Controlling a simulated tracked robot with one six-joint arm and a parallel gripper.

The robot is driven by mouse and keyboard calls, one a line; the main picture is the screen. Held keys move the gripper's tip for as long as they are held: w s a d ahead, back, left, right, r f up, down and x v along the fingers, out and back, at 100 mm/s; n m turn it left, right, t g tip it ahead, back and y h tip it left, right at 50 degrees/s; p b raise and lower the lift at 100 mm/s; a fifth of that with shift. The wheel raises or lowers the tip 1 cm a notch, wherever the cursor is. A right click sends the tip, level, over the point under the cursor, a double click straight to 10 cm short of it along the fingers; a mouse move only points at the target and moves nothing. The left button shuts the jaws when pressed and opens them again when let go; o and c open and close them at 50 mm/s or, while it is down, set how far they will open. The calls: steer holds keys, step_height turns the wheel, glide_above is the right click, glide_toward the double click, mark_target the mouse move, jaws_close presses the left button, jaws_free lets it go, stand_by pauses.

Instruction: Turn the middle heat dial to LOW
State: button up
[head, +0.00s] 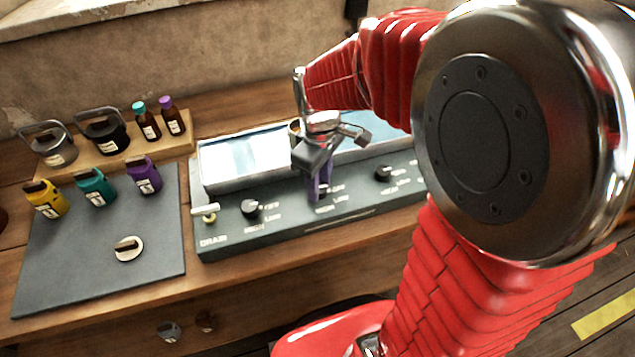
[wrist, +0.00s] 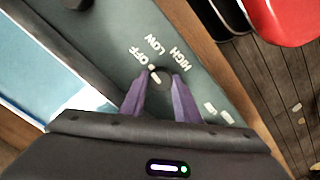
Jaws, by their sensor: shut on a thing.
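The middle heat dial (wrist: 158,76) is a small black knob with a white pointer line on the press's dark front panel. In the wrist view its line points to the upper left, toward the OFF label (wrist: 134,62). The LOW label (wrist: 147,43) and HIGH label (wrist: 175,58) lie farther round it. My gripper (wrist: 161,84) has its two purple fingers on either side of the dial, shut on it. In the head view my gripper (head: 318,192) reaches down to the panel and hides most of the middle dial.
The left dial (head: 250,208) and right dial (head: 383,173) flank it, with a drain lever (head: 209,214) at the left end. A dark mat (head: 100,270) holds coloured jars and a round disc (head: 128,249). Bottles stand on a wooden rack (head: 120,161).

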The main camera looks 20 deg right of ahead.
steer(key=m, duration=0.3)
steer(key=shift+m, duration=0.4)
steer(key=m, duration=0.4)
stand_by(0.3)
steer(key=o, duration=1)
steer(key=shift+o, duration=0.2)
step_height(320, 180, up, 14)
steer(key=shift+f, duration=0.15)
